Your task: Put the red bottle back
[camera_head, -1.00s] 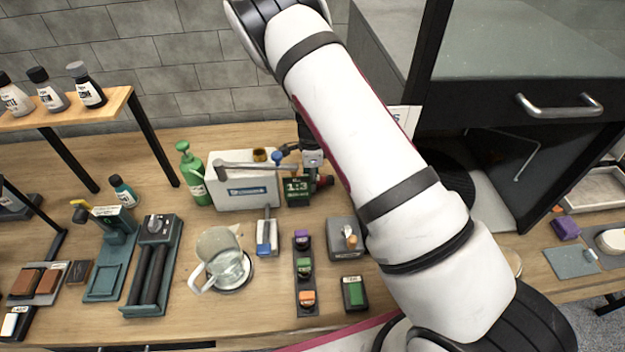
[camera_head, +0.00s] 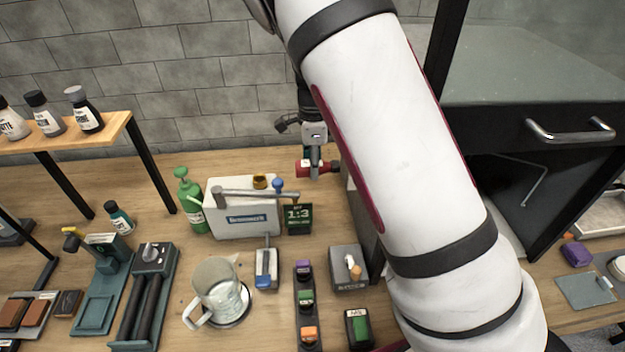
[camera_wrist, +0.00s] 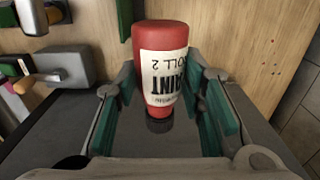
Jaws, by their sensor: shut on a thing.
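The red bottle (camera_wrist: 162,45) has a white label with dark upside-down lettering in the wrist view. My gripper (camera_wrist: 162,95) has its green-padded fingers on either side of the bottle and is shut on it. In the head view, my gripper (camera_head: 314,165) holds the red bottle (camera_head: 302,168) lying roughly sideways, with its middle covered by the fingers. The bottle is behind and above the dark green 1:3 sign (camera_head: 298,218), apart from it. Whether it touches anything behind is hard to tell.
A white box dispenser (camera_head: 240,222) with a lever stands left of the sign, with a green pump bottle (camera_head: 189,203) beside it. A glass jug (camera_head: 218,290) is in front. A wooden shelf (camera_head: 70,142) holds several bottles. A dark cabinet (camera_head: 520,150) stands right. Bare table shows behind the dispenser.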

